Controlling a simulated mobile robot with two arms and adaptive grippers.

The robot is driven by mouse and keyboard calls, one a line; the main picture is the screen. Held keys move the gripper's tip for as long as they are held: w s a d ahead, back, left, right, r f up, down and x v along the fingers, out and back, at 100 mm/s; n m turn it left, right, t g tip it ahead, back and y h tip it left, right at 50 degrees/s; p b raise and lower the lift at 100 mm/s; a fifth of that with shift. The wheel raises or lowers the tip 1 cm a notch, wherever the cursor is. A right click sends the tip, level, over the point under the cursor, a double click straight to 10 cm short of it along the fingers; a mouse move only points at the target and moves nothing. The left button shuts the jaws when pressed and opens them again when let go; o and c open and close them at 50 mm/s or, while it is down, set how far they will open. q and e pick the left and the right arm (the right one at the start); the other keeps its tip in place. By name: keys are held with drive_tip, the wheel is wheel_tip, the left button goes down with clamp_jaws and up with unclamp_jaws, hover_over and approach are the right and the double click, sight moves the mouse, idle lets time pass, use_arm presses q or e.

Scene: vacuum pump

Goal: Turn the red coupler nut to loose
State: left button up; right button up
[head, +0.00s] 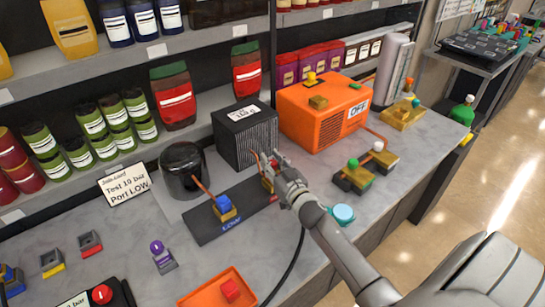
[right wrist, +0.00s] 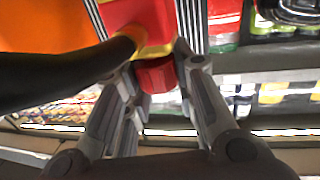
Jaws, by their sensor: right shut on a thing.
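The red coupler nut (right wrist: 157,75) sits between the fingers of my right gripper (right wrist: 158,88) in the right wrist view, below a red and yellow block (right wrist: 140,22). In the head view my right gripper (head: 273,178) reaches over the dark plate (head: 205,232) at its right end and covers most of this coupler; only small red bits show around the fingers. The gripper is shut on the nut. How far the nut is turned cannot be seen. My left gripper is not in view.
A blue-topped coupler (head: 224,207) stands on the plate's LOW end. Behind are a black pot (head: 183,172), a grey finned box (head: 246,138) and an orange machine (head: 318,118) marked OFF. A black hose (head: 290,265) runs down from beside my gripper. Valves (head: 354,178) stand to the right.

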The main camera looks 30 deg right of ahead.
drive_tip(key=shift+f+n+y, duration=0.1)
drive_tip(key=shift+n+y, duration=0.2)
drive_tip(key=shift+y, duration=0.1)
drive_tip(key=o, duration=1.1)
drive_tip(key=shift+c, duration=0.2)
drive_tip(key=shift+s, duration=0.1)
drive_tip(key=s, duration=1.2)
drive_tip(key=shift+a, duration=0.25)
